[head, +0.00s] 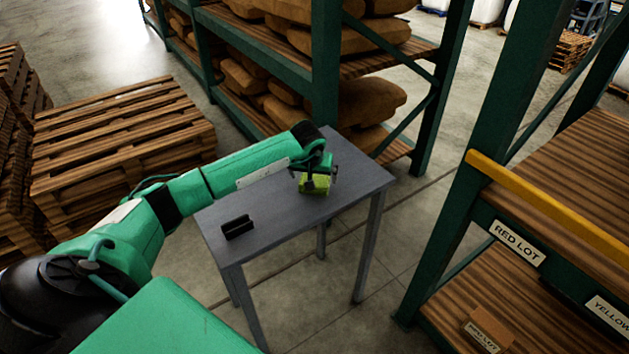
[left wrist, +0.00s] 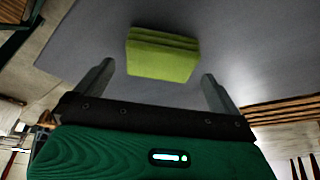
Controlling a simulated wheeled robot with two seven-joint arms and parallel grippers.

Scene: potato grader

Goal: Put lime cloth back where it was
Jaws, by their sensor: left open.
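The lime cloth (head: 316,184) is a folded, bright yellow-green block lying on the grey table (head: 272,222), near its far end. It also shows in the left wrist view (left wrist: 162,55), ahead of the fingers with its layered edge visible. My left gripper (head: 318,176) is open right over the cloth, and its fingers (left wrist: 157,80) stand apart to either side with nothing between them. The cloth appears to rest on the tabletop, untouched by the fingers. My right gripper is out of view.
A small black slotted holder (head: 238,227) stands on the table's near left part. Wooden pallets (head: 120,150) are on the left. A rack with brown sacks (head: 345,105) stands behind the table. On the right is a shelf rack with a RED LOT label (head: 516,242). The table's middle is clear.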

